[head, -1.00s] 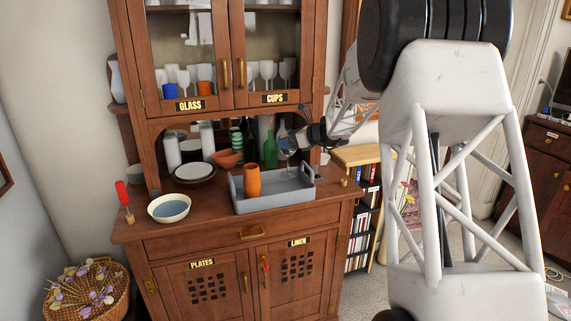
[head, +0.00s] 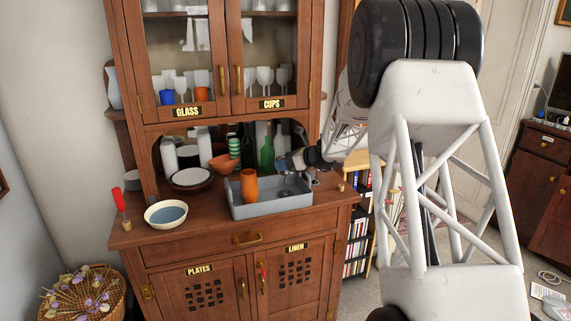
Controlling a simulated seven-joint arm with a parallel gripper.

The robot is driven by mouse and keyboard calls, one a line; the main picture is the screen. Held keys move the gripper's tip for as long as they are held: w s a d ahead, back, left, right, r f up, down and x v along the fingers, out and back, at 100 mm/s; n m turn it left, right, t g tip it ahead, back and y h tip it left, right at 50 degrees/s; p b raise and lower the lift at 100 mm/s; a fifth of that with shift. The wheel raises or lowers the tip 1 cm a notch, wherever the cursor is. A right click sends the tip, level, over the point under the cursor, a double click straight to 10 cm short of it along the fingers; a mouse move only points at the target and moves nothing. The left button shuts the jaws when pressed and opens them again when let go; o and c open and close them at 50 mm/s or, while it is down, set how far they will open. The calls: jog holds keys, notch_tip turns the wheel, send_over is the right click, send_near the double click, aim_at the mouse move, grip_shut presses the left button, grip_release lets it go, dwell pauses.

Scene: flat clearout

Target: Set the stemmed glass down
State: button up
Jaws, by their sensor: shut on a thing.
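My gripper (head: 283,164) reaches in from the right, over the back right part of the grey tray (head: 268,210) on the sideboard top. It is shut on the stemmed glass (head: 287,181), which is clear, small and hard to make out. The glass is low, within the outline of the tray; I cannot tell whether its foot touches the tray floor. An orange tumbler-like vessel (head: 249,186) stands upright at the left of the tray.
Left of the tray are a bowl with blue inside (head: 166,214) and stacked plates (head: 191,178). Behind are an orange bowl (head: 223,163) and a green bottle (head: 267,154). The glass-door cabinet (head: 216,60) rises above. The tray's right half looks mostly clear.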

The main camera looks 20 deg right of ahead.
jog(key=shift+f, duration=0.4)
jog(key=o, duration=1)
jog(key=v, duration=1.2)
dwell(0.3)
